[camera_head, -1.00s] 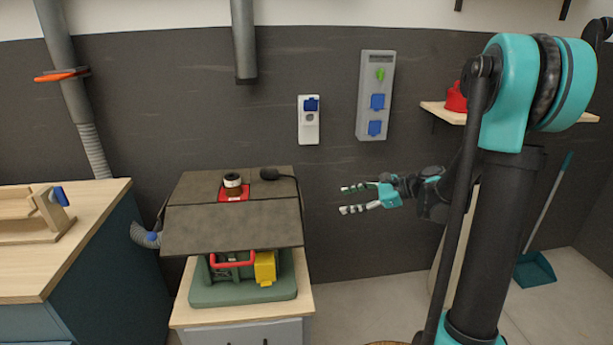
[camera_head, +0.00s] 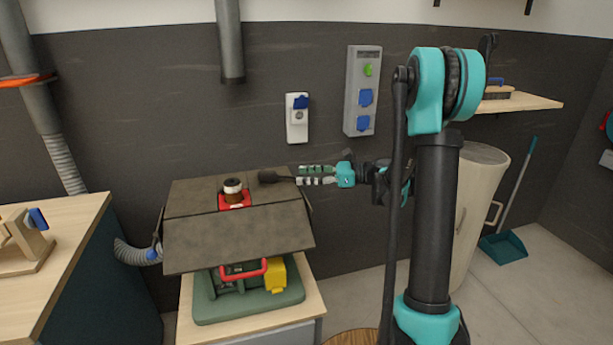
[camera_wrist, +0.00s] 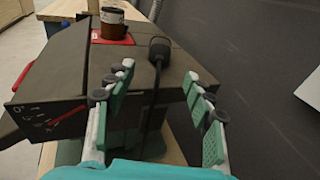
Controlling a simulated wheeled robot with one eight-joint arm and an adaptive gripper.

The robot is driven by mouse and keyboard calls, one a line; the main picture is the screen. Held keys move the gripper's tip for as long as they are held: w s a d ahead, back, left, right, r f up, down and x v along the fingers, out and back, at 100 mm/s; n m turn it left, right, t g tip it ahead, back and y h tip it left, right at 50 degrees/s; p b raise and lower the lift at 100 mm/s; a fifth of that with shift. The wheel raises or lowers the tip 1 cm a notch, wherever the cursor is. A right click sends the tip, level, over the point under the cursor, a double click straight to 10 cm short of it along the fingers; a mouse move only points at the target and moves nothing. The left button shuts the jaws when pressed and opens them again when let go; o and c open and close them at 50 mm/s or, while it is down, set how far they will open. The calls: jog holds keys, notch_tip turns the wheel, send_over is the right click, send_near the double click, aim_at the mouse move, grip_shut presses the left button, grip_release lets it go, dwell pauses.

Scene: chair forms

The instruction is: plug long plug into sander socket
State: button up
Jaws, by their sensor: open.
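The long plug (camera_head: 268,177) is black and lies at the right end of the grey sander table top, its cable running down over the edge. In the wrist view the plug (camera_wrist: 159,48) is just ahead of my fingertips, with its cable passing between them. My gripper (camera_head: 302,175) is open and empty, just right of the plug and level with it. In the wrist view the open fingers (camera_wrist: 158,78) are on either side of the cable. A white wall socket (camera_head: 297,118) has its blue lid raised, showing a round outlet. I cannot tell whether it is the sander socket.
A grey socket panel (camera_head: 363,92) with blue lids and a green part is on the wall. A brown jar (camera_head: 232,187) stands on a red base on the table top. The green sander base (camera_head: 248,300) sits on a cabinet.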

aim_at(280, 175)
jog(key=a, duration=0.3)
jog(key=w+a, duration=0.1)
jog(key=a, duration=0.3)
jog(key=a+f, duration=0.1)
jog(key=a, duration=0.3)
jog(key=shift+w+a, duration=0.15)
jog(key=shift+a, duration=0.05)
grip_shut()
jog(key=shift+d, duration=0.1)
dwell(0.5)
jog(key=shift+d+r, duration=1.4)
jog(key=shift+r, duration=0.05)
jog(key=shift+s, duration=0.25)
jog(key=s+d+r, duration=0.3)
jog(key=s+r, duration=0.2)
jog(key=s, duration=0.5)
jog(key=s+d+r, duration=0.3)
jog(key=s+r, duration=0.2)
jog(key=s, duration=0.6)
dwell(2.8)
